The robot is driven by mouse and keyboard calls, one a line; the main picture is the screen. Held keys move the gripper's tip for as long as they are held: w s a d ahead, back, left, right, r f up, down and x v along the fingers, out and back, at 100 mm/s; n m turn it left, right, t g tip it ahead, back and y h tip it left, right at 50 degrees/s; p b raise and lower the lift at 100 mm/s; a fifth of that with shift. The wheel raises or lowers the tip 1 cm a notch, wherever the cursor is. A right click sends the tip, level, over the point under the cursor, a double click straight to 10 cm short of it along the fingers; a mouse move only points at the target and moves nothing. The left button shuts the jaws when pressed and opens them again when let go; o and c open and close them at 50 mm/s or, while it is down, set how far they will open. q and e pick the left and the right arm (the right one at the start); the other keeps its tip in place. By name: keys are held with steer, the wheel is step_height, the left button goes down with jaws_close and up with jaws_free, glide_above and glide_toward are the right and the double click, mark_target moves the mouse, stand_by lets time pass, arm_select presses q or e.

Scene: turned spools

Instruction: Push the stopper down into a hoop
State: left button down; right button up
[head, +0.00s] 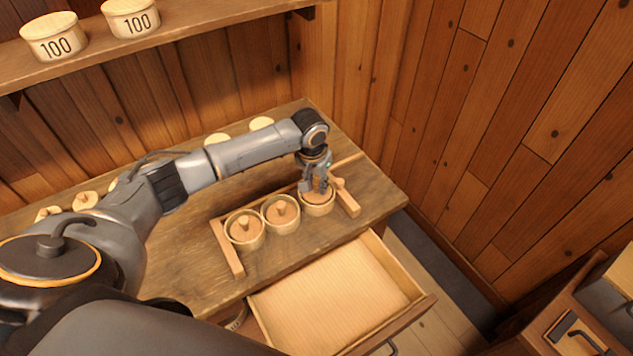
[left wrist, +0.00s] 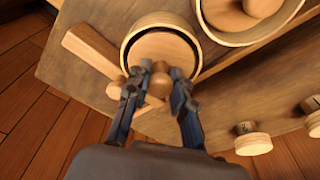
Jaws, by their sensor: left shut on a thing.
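Three round wooden hoops stand in a row in a wooden rack (head: 231,254) on the bench. The left hoop (head: 245,244) and the middle hoop (head: 281,229) each hold a disc with a knob. My left gripper (head: 317,190) is over the right hoop (head: 318,211), pointing down. In the left wrist view its fingers (left wrist: 160,80) are shut on the knob of the stopper (left wrist: 160,46). The stopper's disc appears within the rim of that hoop (left wrist: 129,45); how deep it sits I cannot tell. My right gripper is not in view.
An open, empty drawer (head: 325,295) juts out below the rack. Several knobbed pieces (head: 85,201) lie at the bench's left. Two pale round tops (head: 262,122) show behind my arm. Tubs marked 100 (head: 54,38) stand on a shelf above. A plank wall closes the right.

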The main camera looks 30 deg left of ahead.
mark_target(318, 179)
arm_select(q)
steer(key=shift+f+p, duration=0.15)
steer(key=shift+p, duration=0.2)
stand_by(0.3)
steer(key=c, duration=0.7)
jaws_free()
steer(key=shift+o, duration=0.2)
steer(key=shift+r+p, duration=0.7)
steer(key=shift+p, duration=0.2)
steer(key=shift+r, duration=0.1)
step_height(318, 179, up, 5)
steer(key=p, duration=0.6)
steer(key=shift+r, duration=0.95)
